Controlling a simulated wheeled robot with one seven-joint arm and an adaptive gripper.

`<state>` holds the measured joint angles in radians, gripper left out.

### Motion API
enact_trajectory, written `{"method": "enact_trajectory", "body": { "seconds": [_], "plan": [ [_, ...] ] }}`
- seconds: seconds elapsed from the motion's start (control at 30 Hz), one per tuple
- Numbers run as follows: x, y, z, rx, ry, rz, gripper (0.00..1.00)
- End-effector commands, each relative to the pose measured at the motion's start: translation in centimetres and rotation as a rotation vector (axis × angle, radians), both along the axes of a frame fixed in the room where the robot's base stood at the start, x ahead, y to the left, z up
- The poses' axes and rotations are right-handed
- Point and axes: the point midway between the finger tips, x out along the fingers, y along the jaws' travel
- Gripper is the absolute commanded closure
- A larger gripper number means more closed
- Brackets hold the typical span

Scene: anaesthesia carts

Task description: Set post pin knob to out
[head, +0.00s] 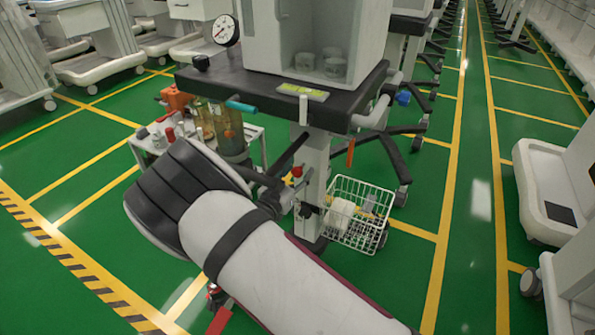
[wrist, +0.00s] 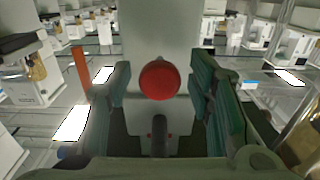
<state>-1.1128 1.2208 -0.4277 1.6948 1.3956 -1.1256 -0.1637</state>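The post pin knob is a round red ball (wrist: 159,80) in the middle of the wrist view, in front of the pale post (wrist: 158,25). In the head view the small red knob (head: 297,171) shows at the side of the cart's grey post (head: 316,175). My gripper (wrist: 160,98) is open, with one green-grey finger on each side of the knob in the picture. A gap shows between each finger and the knob. I cannot tell how far the knob lies in depth from the fingertips. In the head view my arm hides most of the gripper.
The cart's dark shelf (head: 265,92) overhangs the post, with a teal handle (head: 241,106) at its edge. A white wire basket (head: 358,212) hangs low right of the post. A small white table (head: 250,135) with jars stands behind my arm.

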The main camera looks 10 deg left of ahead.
Motion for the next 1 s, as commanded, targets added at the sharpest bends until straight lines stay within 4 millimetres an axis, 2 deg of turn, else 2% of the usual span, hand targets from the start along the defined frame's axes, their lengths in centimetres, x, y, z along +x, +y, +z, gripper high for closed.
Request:
{"method": "enact_trajectory", "body": {
  "seconds": [0.27,0.37,0.73,0.9,1.0],
  "plan": [
    [-0.6,0.3,0.0,0.001,0.0,0.001,0.53],
    [-1.8,0.7,0.0,0.001,0.002,0.002,0.53],
    [-8.6,3.2,0.0,0.0,0.001,0.003,0.53],
    [-10.6,3.9,0.0,0.0,0.0,0.002,0.53],
    [-11.1,4.0,0.0,0.0,0.0,0.0,0.53]
  ]
}}
